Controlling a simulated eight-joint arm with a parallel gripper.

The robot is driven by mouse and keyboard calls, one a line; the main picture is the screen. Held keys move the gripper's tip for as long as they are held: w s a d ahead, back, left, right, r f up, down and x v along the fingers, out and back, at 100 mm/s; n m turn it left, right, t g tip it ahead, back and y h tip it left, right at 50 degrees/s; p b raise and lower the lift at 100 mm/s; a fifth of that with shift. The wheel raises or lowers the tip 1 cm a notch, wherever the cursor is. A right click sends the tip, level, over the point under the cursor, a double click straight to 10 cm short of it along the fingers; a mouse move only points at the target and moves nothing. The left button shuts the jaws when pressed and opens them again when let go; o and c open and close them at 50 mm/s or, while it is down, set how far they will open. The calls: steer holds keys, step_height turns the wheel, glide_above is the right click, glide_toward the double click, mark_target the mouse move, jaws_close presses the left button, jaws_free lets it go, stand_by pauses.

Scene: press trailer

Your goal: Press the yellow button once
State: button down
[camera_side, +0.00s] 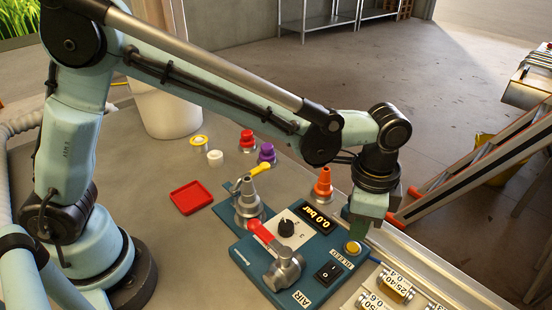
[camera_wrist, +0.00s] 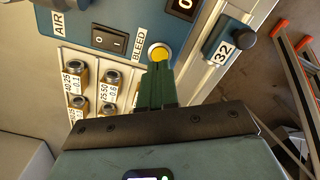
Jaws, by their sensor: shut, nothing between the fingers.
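The yellow button (camera_side: 352,247) sits in a pale round collar at the right front corner of the blue panel (camera_side: 240,257), by the BLEED label. In the wrist view the yellow button (camera_wrist: 160,53) shows just beyond my fingertips, with its near edge partly covered by them. My gripper (camera_side: 357,236) points down over the button, its green fingers closed together and empty. In the wrist view my gripper (camera_wrist: 159,70) lines up with the button. I cannot tell whether the tips touch it.
The panel also carries a red-handled valve (camera_side: 262,232), a black knob (camera_side: 286,228), a 0.0 bar display (camera_side: 318,219) and a black rocker switch (camera_side: 328,272). Brass fittings (camera_side: 397,287) stand in a rack at the front right. An orange-topped cone (camera_side: 323,184) stands behind the panel.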

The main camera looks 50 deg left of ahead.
step_height(320, 180, up, 8)
steer(key=shift+f, duration=0.2)
stand_by(0.4)
stand_by(1.0)
